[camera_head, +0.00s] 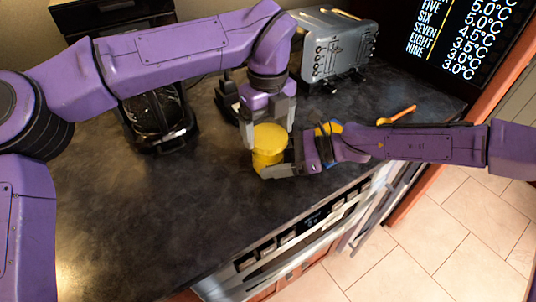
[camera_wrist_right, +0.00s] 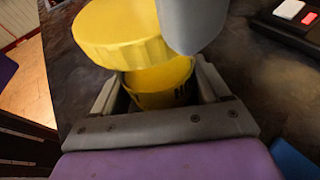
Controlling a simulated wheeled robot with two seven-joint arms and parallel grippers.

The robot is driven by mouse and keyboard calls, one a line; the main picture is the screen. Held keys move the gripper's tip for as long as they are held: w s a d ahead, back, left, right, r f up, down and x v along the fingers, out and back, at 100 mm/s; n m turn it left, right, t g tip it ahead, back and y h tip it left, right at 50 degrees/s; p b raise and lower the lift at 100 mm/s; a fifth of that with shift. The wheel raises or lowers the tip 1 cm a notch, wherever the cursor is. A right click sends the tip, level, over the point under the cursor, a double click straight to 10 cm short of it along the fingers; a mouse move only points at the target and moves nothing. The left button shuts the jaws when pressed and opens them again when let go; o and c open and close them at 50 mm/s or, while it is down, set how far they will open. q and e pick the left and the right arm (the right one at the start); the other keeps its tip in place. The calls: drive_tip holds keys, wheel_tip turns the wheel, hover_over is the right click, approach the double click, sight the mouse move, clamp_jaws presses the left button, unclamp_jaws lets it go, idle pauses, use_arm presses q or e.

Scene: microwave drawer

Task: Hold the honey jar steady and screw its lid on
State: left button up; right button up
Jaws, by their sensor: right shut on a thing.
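The honey jar (camera_wrist_right: 162,82) is a yellow jar. My right gripper (camera_head: 283,170) is shut on its body from the right, low over the counter. The yellow lid (camera_head: 269,134) is at the top of the jar; it also shows in the right wrist view (camera_wrist_right: 118,38), wider than the jar and off to its left there. I cannot tell whether its threads are engaged. My left gripper (camera_head: 267,118) points down from above, its grey fingers apart on either side of the lid. One of these fingers overlaps the lid's edge in the right wrist view.
A silver toaster-like appliance (camera_head: 338,45) stands at the back. A black appliance (camera_head: 160,118) stands behind my left arm. An orange spoon-like utensil (camera_head: 396,115) lies right of the jar. The dark counter (camera_head: 150,215) is clear at front left; its front edge is close to the jar.

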use_arm(q)
drive_tip(key=m, duration=0.9)
drive_tip(key=shift+m, duration=0.3)
drive_tip(key=m, duration=0.4)
drive_tip(key=o, duration=0.9)
drive_tip(key=shift+r, duration=0.15)
drive_tip(key=shift+r, duration=2.35)
